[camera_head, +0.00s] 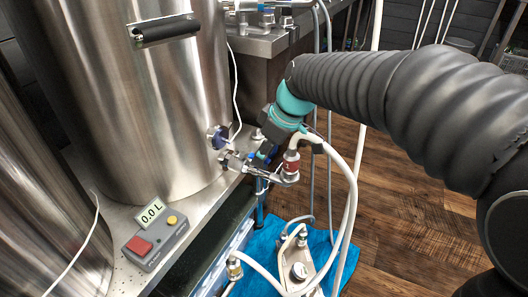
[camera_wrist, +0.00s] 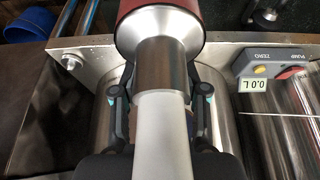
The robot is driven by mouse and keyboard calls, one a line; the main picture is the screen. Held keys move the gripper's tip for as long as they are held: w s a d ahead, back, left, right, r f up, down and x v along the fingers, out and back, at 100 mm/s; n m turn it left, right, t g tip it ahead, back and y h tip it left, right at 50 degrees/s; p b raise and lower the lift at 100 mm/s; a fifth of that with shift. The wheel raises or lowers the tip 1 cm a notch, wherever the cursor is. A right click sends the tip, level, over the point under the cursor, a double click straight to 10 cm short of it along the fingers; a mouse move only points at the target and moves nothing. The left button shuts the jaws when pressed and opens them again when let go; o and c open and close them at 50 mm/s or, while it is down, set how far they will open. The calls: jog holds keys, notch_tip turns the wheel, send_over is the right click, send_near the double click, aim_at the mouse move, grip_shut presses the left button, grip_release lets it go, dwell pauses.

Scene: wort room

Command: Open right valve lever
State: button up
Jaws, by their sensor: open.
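The steel tank (camera_head: 150,110) has a valve assembly low on its right side, with a blue part (camera_head: 217,137) at the tank wall. A red-collared fitting (camera_head: 291,163) with a white hose sits at the assembly's right end. My gripper (camera_head: 264,154) reaches down to this assembly from the right. In the wrist view my open gripper (camera_wrist: 160,100) has one finger on each side of a silver pipe (camera_wrist: 162,65), below a red-collared fitting (camera_wrist: 160,22). I cannot tell whether the fingers touch it. The right valve lever cannot be clearly made out; the arm and fittings crowd that spot.
A grey control box (camera_head: 156,243) reading 0.0 L stands on the steel ledge (camera_head: 120,215). A white hose (camera_head: 351,200) loops right of the valve. Open wooden floor (camera_head: 400,225) lies to the right.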

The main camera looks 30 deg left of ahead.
jog(key=v, duration=1.2)
jog(key=shift+d, duration=0.1)
jog(key=d+m+t, duration=0.2)
jog(key=d+m, duration=0.3)
jog(key=d, duration=0.7)
jog(key=s+d+f+m+t+h, duration=0.1)
jog(key=s+d+f+m, duration=0.2)
jog(key=d, duration=0.5)
jog(key=s+d+f+m+t+h, duration=0.1)
jog(key=s+d+f+m, duration=0.3)
jog(key=d, duration=0.5)
jog(key=s+d+f+m+t+h, duration=0.1)
jog(key=s+d+f+m+h, duration=0.1)
jog(key=s+d+m, duration=0.3)
jog(key=d+f+m, duration=0.1)
jog(key=d, duration=0.2)
jog(key=shift+s+d+f+t, duration=0.2)
jog(key=shift+s+f+t, duration=0.05)
jog(key=shift+s+t, duration=0.15)
